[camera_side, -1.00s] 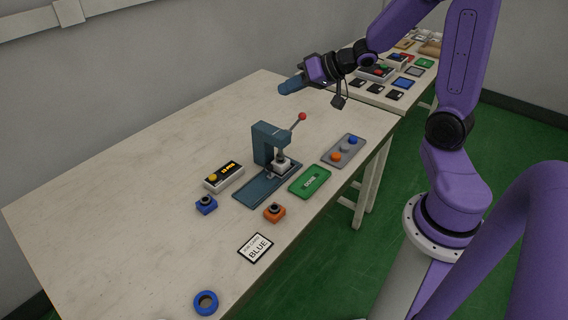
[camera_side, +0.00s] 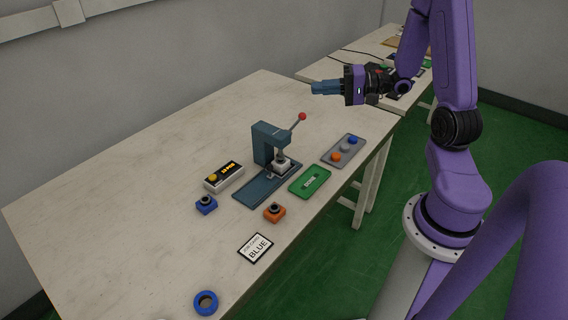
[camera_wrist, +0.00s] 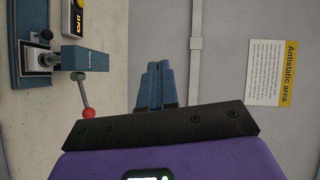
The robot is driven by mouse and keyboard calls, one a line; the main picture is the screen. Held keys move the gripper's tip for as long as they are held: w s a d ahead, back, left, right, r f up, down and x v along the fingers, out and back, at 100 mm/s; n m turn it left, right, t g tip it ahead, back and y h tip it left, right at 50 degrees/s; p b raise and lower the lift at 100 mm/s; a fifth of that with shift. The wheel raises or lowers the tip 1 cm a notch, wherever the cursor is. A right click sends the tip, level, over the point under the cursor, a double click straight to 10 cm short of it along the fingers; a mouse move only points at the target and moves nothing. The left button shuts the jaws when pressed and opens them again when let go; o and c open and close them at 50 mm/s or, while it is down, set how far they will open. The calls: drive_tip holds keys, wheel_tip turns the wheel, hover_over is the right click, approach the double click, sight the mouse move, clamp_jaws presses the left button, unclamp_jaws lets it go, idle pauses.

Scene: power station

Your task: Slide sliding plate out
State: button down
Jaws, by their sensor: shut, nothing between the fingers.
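The blue-grey press (camera_side: 267,145) stands on the table with its red-knobbed lever (camera_side: 302,117) raised to the right. Its flat base track (camera_side: 252,191) runs toward the front left. The sliding plate with a light block (camera_side: 282,165) sits under the press head at the back end of the track. In the wrist view the press (camera_wrist: 75,60) lies along the left side. My gripper (camera_side: 316,88) is shut and empty, in the air above the back right of the table, well apart from the press. Its blue fingers also show together in the wrist view (camera_wrist: 157,68).
A counter box (camera_side: 223,177), a blue block (camera_side: 206,204), an orange block (camera_side: 274,212), a green tray (camera_side: 310,181) and a grey tray with coloured knobs (camera_side: 343,151) surround the press. The table's left and back are clear.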

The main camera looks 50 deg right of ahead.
approach(283, 173)
wheel_tip(283, 173, up, 4)
drive_tip(key=shift+s+r, duration=0.15)
drive_tip(key=shift+r, duration=0.1)
idle(0.5)
drive_tip(key=x, duration=1)
drive_tip(key=shift+a, duration=0.1)
drive_tip(key=a, duration=1.2)
drive_tip(key=v, duration=1)
drive_tip(key=shift+d, duration=0.2)
